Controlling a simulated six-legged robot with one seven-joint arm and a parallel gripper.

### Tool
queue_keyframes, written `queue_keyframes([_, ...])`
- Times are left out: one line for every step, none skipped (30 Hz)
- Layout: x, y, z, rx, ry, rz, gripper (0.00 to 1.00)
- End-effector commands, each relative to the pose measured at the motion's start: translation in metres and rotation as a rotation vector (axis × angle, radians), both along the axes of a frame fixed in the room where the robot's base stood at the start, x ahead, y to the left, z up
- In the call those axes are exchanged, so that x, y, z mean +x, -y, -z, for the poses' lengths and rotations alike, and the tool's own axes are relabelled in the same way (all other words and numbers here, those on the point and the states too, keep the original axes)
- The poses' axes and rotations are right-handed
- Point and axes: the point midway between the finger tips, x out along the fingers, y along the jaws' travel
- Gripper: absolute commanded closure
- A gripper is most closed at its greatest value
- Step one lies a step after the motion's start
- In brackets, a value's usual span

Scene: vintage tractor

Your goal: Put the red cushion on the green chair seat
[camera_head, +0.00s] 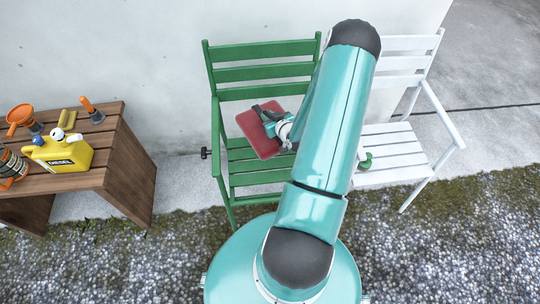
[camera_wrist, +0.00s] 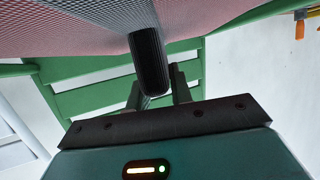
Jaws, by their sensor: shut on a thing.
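The red cushion (camera_head: 259,137) is above the seat of the green chair (camera_head: 262,178) in the head view, tilted, near the backrest. The green chair's slats (camera_wrist: 95,98) show behind. I cannot tell whether the cushion touches the seat. My arm hides the chair's right side.
A white chair (camera_head: 395,150) stands at the right, partly behind my arm. A wooden table (camera_head: 125,170) at the left holds a yellow diesel can (camera_head: 62,153), an orange funnel (camera_head: 20,118) and other small items. A white wall (camera_head: 120,50) is behind the green chair.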

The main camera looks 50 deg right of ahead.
Motion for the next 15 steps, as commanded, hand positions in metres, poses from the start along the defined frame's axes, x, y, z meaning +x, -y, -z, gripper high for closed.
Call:
queue_keyframes([-0.002, 0.001, 0.015, 0.004, -0.001, 0.004, 1.0])
queue_keyframes([-0.002, 0.002, 0.023, 0.004, -0.001, 0.004, 1.0])
queue_keyframes([-0.003, 0.002, 0.033, 0.003, -0.001, 0.004, 1.0])
queue_keyframes([-0.003, 0.001, 0.041, 0.004, -0.003, 0.004, 1.0])
queue_keyframes([-0.003, 0.002, 0.047, 0.003, -0.002, 0.005, 1.0])
queue_keyframes([-0.004, 0.001, 0.054, 0.003, -0.002, 0.006, 1.0])
queue_keyframes([-0.004, 0.001, 0.059, 0.002, -0.003, 0.006, 1.0])
queue_keyframes([-0.004, 0.001, 0.062, 0.0, -0.001, 0.006, 1.0])
queue_keyframes([-0.004, 0.001, 0.066, -0.001, -0.001, 0.006, 1.0])
queue_keyframes([-0.004, 0.0, 0.07, -0.001, -0.002, 0.006, 1.0])
queue_keyframes([-0.004, 0.0, 0.073, -0.001, -0.002, 0.007, 1.0])
queue_keyframes([-0.004, 0.0, 0.078, 0.0, -0.002, 0.007, 1.0])
queue_keyframes([-0.004, 0.0, 0.083, 0.0, -0.002, 0.007, 1.0])
queue_keyframes([-0.004, 0.0, 0.088, 0.001, -0.003, 0.008, 1.0])
queue_keyframes([-0.005, 0.0, 0.095, 0.001, -0.003, 0.009, 1.0])
